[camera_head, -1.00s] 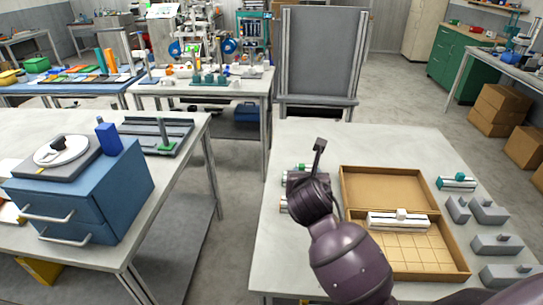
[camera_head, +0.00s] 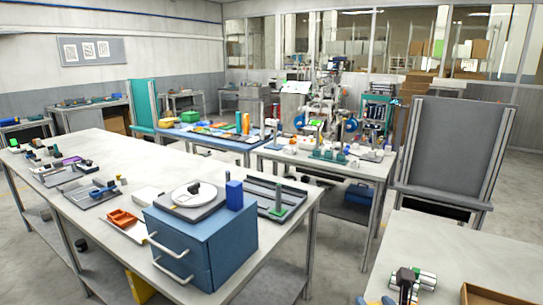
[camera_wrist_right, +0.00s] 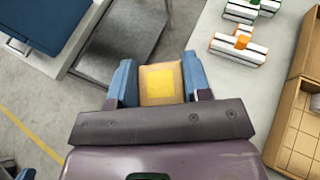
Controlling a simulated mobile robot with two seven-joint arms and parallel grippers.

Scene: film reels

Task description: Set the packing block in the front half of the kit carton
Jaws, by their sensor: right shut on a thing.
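My right gripper (camera_wrist_right: 158,66) has blue fingers shut on a tan block with a yellow face, the packing block (camera_wrist_right: 160,84). It holds the block out beside the table edge, over the floor gap in the right wrist view. The kit carton (camera_head: 492,294) shows only as a corner at the bottom right. In the right wrist view the open tan carton (camera_wrist_right: 287,128) is cut off at the right.
White pieces with green (camera_wrist_right: 250,8) and orange (camera_wrist_right: 238,46) parts lie on the table between block and carton. A blue drawer cabinet (camera_head: 205,245) stands on the left bench. A grey upright panel (camera_head: 452,150) stands behind the carton table.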

